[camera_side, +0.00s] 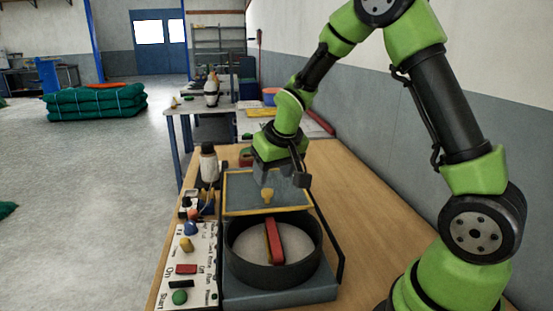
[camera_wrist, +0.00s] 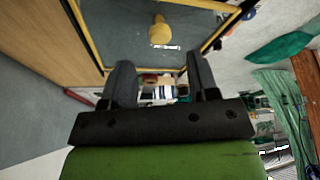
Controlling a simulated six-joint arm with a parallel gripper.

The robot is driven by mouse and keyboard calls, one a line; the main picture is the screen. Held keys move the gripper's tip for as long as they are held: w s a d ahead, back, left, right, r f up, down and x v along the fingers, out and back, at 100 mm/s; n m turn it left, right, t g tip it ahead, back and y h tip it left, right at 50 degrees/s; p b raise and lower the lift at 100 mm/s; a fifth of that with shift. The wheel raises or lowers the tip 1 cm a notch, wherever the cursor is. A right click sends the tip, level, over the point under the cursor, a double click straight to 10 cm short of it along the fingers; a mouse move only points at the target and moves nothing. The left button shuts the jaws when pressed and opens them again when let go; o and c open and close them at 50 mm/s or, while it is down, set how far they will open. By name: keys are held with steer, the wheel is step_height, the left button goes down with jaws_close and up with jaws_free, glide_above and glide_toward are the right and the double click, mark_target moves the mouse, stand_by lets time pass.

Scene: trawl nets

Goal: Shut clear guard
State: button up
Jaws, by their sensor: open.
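The clear guard (camera_side: 240,190) is a see-through panel in a yellow frame with a yellow knob (camera_side: 267,195). In the side view it stands raised, tilted back behind a round dark bowl (camera_side: 232,246) with a red bar (camera_side: 274,241) across it. My gripper (camera_side: 277,180) is at the guard's upper part, and the side view does not show clearly whether it touches. In the wrist view the guard (camera_wrist: 128,38) and its knob (camera_wrist: 160,32) show ahead of my two spread fingers (camera_wrist: 160,85). Nothing is between the fingers.
A control panel (camera_side: 176,268) with several buttons lies left of the bowl. A white-and-black bottle-like item (camera_side: 209,164) stands behind it. The wooden table (camera_side: 345,190) is bare to the right. Green net bales (camera_side: 95,103) lie on the floor far back.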

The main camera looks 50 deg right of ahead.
mark_target(267, 191)
steer(key=shift+v, duration=2.2)
steer(key=w+g, duration=0.1)
steer(key=w+d+g+y, duration=0.1)
steer(key=w+g, duration=0.2)
steer(key=shift+d+f+y, duration=0.2)
steer(key=shift+d+y, duration=0.2)
step_height(267, 191, down, 9)
steer(key=shift+c, duration=0.2)
steer(key=shift+a, duration=0.1)
jaws_close()
